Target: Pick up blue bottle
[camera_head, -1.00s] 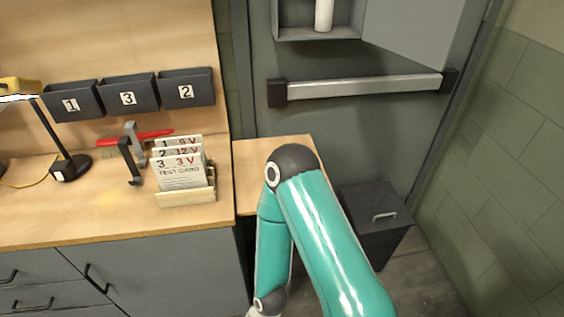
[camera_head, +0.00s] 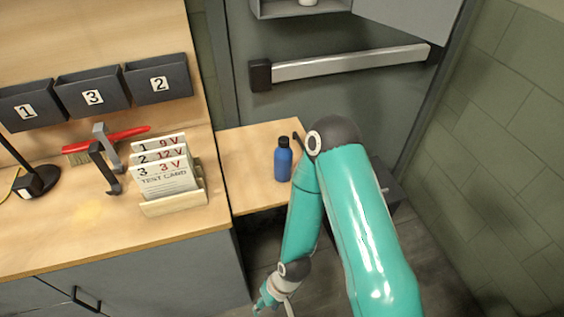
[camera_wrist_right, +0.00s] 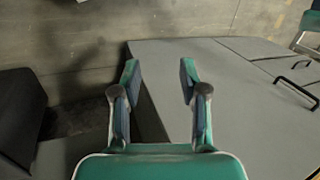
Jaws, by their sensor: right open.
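The blue bottle (camera_head: 283,160) with a black cap stands upright on the small wooden side table (camera_head: 250,150), just left of my right arm's upper joint in the head view. My right gripper (camera_head: 273,303) hangs low at the bottom of the head view, below and apart from the bottle. In the right wrist view its two fingers (camera_wrist_right: 158,85) are spread with nothing between them. The bottle does not show in the right wrist view. My left gripper is in neither view.
A workbench (camera_head: 120,240) at left carries a test card holder (camera_head: 175,206), a red-handled brush (camera_head: 120,138) and a lamp base (camera_head: 38,182). Numbered bins (camera_head: 93,91) hang above. A dark bin (camera_head: 385,185) stands right of the side table, partly behind my arm.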

